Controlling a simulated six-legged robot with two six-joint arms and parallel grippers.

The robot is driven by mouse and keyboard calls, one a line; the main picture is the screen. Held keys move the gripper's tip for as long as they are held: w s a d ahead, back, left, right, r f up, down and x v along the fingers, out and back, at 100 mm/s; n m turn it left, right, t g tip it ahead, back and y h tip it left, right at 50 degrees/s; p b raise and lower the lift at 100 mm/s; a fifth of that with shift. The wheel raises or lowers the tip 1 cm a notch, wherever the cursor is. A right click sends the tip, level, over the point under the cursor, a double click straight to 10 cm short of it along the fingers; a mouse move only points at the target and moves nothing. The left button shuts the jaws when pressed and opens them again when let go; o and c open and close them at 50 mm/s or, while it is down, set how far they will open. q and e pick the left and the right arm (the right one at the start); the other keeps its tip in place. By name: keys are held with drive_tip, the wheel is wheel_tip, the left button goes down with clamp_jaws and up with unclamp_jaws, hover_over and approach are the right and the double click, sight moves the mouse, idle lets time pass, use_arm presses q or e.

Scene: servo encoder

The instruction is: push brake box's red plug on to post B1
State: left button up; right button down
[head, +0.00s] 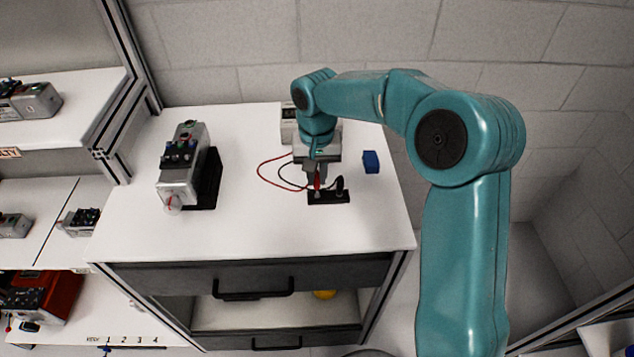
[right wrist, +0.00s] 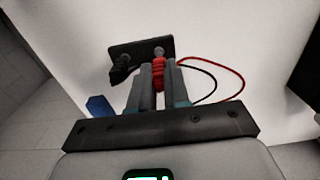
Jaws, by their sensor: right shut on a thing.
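My right gripper (head: 316,178) is shut on the red plug (head: 317,184), pointing down over a small black terminal block (head: 328,198) on the white table. In the right wrist view my gripper fingers (right wrist: 158,85) hold the red plug (right wrist: 158,78) upright between them, with a silver post (right wrist: 158,52) of the block just beyond its tip. I cannot tell whether plug and post touch. A black plug (head: 339,184) sits at the block's other post. Red and black leads curve back towards a pale box (head: 289,124), probably the brake box, partly hidden by my right arm. My left gripper is not seen.
A grey motor unit (head: 182,165) on a black base stands at the left of the table (head: 240,225). A small blue block (head: 371,162) lies right of the gripper. The table front is clear. Shelves with other units are at the left.

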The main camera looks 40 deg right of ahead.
drive_tip(key=shift+r+p, duration=1)
drive_tip(key=shift+r, duration=0.5)
drive_tip(key=shift+a, duration=0.1)
